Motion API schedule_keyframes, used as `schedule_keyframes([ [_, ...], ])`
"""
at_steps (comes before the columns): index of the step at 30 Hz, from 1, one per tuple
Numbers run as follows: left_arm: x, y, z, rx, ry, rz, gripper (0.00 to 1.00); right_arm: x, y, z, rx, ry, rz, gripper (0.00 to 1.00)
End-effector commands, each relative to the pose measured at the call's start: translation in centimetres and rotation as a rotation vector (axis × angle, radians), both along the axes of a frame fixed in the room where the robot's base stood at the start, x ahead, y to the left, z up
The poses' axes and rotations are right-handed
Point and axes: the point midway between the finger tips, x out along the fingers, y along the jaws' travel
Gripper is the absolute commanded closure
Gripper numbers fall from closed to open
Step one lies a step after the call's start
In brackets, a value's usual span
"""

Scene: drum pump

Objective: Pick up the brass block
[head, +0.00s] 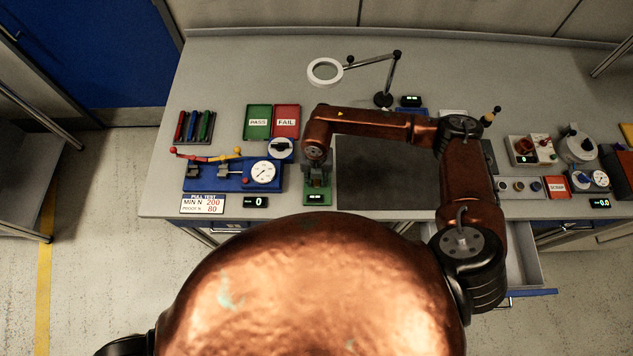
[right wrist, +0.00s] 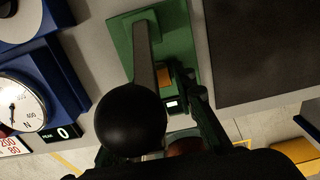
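A small orange-brown block (right wrist: 188,74), which looks like the brass block, sits in the green fixture (right wrist: 178,28) in the right wrist view. The fixture's grey lever and black ball knob (right wrist: 131,122) cover part of that area. My right gripper (right wrist: 165,120) is over the fixture's front end. Its dark fingers are apart, one right of the knob and one partly hidden behind it, with nothing clearly held between them. In the head view the green fixture (head: 318,197) shows below my right wrist, and the block cannot be made out. My left gripper is out of view.
A blue gauge stand (head: 230,182) is left of the fixture, and a dark mat (head: 385,175) is right of it. Green (head: 257,118) and red (head: 286,117) trays lie behind. A ring magnifier (head: 325,71) stands farther back. An open drawer (head: 525,270) is at right.

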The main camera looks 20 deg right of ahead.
Motion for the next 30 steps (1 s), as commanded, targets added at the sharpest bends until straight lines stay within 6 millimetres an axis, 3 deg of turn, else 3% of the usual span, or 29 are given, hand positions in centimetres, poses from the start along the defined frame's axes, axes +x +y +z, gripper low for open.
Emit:
schedule_keyframes([
  [10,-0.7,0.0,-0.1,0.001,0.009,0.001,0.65,0.0,0.0,0.0,0.0,0.0,0.0,1.0],
  [23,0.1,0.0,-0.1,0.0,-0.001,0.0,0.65,0.1,0.0,0.3,0.001,-0.001,0.0,1.0],
  [30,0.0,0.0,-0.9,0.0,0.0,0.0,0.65,0.2,0.0,2.7,0.001,-0.004,0.001,1.0],
])
